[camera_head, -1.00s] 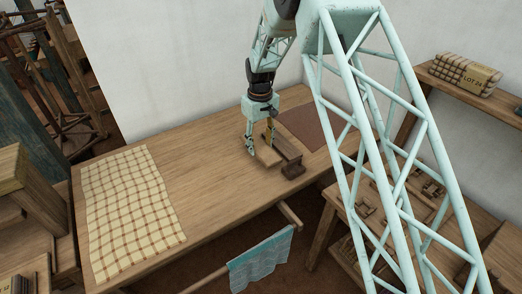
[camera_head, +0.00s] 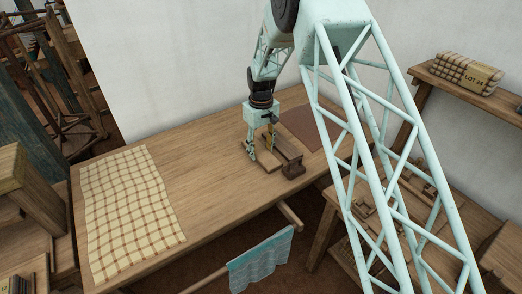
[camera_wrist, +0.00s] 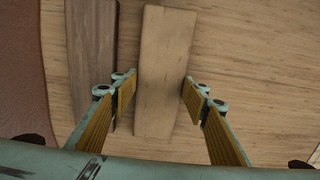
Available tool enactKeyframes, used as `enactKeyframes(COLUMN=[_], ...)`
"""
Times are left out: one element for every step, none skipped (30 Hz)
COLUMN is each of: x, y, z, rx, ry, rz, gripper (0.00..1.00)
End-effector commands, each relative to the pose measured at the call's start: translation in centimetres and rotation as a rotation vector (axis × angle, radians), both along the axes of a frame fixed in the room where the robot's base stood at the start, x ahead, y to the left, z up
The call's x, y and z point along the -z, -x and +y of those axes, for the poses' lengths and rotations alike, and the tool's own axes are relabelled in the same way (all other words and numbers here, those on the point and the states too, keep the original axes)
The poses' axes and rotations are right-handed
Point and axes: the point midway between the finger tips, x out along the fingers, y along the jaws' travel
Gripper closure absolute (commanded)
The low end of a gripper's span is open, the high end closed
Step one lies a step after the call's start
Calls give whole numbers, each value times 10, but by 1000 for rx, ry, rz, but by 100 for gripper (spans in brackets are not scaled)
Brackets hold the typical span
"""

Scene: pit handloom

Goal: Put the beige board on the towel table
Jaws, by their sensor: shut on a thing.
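The beige board (camera_wrist: 163,75) is a long, flat, pale wooden piece lying between my two fingers in the wrist view. In the head view, the beige board (camera_head: 262,163) is low at the wooden table's surface, partly hidden by the fingers. My gripper (camera_wrist: 158,92) points down and is shut on the board across its width. It also shows in the head view (camera_head: 262,154). The long wooden table (camera_head: 205,165) bears a cream checked towel (camera_head: 128,210) at its left end, well apart from the board.
A darker brown board (camera_wrist: 92,55) lies close beside the beige board, left in the wrist view. A reddish-brown mat (camera_head: 303,126) lies behind them. A blue cloth (camera_head: 260,260) hangs on a rail in front. The table between towel and gripper is clear.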

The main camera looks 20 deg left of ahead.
Motion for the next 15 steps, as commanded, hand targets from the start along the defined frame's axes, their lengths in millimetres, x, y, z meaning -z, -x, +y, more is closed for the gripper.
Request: enactKeyframes(x=[1,2,2,2,2,2,2,2,1,1,2,2,2,1,1], y=[0,0,0,0,0,0,0,0,0,0,0,0,0,0,0], z=[0,0,0,0,0,0,0,0,0,0,0,0,0,0,0], rx=[0,0,0,0,0,0,0,0,0,0,0,0,0,0,0], ry=[0,0,0,0,0,0,0,0,0,0,0,0,0,0,0], rz=[0,0,0,0,0,0,0,0,0,0,0,0,0,0,0], gripper=[71,71,55,52,49,46,45,45,45,45,45,45,45,45,45])
